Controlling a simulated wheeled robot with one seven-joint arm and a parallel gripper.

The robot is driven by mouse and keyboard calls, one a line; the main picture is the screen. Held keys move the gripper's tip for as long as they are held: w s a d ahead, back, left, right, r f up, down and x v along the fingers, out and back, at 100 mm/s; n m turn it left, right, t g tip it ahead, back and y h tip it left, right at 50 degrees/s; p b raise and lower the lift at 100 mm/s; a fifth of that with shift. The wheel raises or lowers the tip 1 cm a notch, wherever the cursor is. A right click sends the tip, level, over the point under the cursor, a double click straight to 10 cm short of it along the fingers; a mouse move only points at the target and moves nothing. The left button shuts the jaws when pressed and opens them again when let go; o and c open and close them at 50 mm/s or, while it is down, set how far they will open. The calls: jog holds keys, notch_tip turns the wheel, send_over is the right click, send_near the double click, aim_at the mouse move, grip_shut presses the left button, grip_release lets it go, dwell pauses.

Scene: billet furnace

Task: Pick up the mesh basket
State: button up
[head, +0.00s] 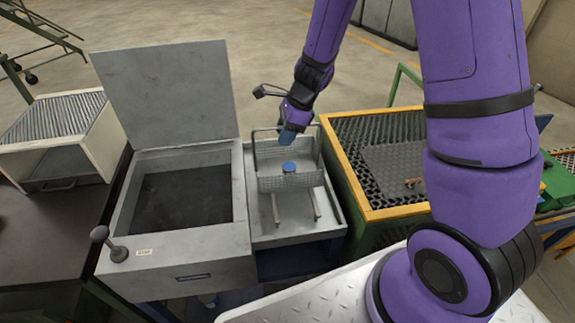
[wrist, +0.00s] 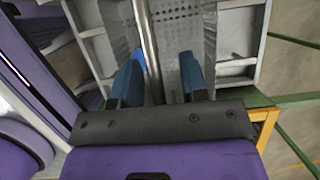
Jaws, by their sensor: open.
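The grey mesh basket (head: 302,181) stands on rails in the shallow grey tray right of the open-lidded box, with a handle bar across its top. A small blue-topped item (head: 289,167) sits inside it. My gripper (head: 288,139) is over the basket's far part, at about handle height. In the wrist view my open blue fingers (wrist: 161,78) lie on either side of the metal handle bar (wrist: 148,45), with gaps to both. The basket's perforated floor (wrist: 178,30) shows beyond them. Part of the blue item shows behind the left finger.
The grey box (head: 185,265) with its raised lid (head: 168,95) stands close at the left. A yellow-edged crate (head: 345,168) with a dark mesh top is close at the right. A roller-topped stand (head: 55,118) is farther left.

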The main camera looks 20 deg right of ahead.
jog(key=shift+f, duration=0.1)
jog(key=shift+c, duration=0.4)
grip_shut()
dwell(0.8)
